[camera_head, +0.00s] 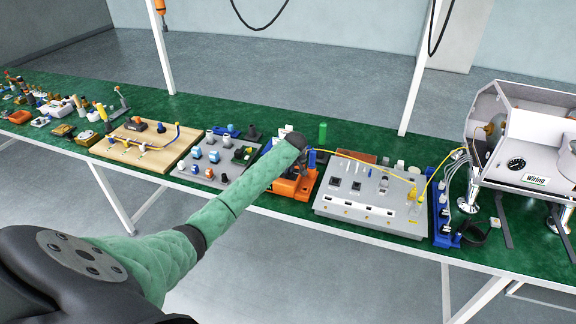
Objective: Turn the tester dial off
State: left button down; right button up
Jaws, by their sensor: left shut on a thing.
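The orange and dark tester (289,187) stands on the green bench near the middle of the picture. My left arm reaches across from the lower left, and my left gripper (306,161) is at the tester's upper part. The gripper is shut on a small part there, which looks to be the tester dial. The dial itself is hidden by the gripper and wrist, so its setting cannot be seen. My right gripper is out of view.
A grey panel (352,207) with switches and sockets and a yellow cable stands right of the tester. A grey board (206,178) with fittings and a wooden board (118,157) lie left.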

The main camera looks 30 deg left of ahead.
pick_arm(q)
jog(key=shift+w+d+r+n+g+p, duration=0.1)
jog(key=shift+n+g+p, duration=0.1)
jog(key=shift+n, duration=0.4)
jog(key=shift+w+r+n+g+p, duration=0.1)
jog(key=shift+n+g+p, duration=0.1)
jog(key=shift+n, duration=0.4)
jog(key=shift+f+n+g+y, duration=0.1)
jog(key=shift+n+g+y, duration=0.25)
jog(key=shift+n, duration=0.55)
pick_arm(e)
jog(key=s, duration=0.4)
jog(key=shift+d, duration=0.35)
pick_arm(q)
jog(key=shift+p, duration=0.3)
jog(key=c, duration=1.5)
grip_release()
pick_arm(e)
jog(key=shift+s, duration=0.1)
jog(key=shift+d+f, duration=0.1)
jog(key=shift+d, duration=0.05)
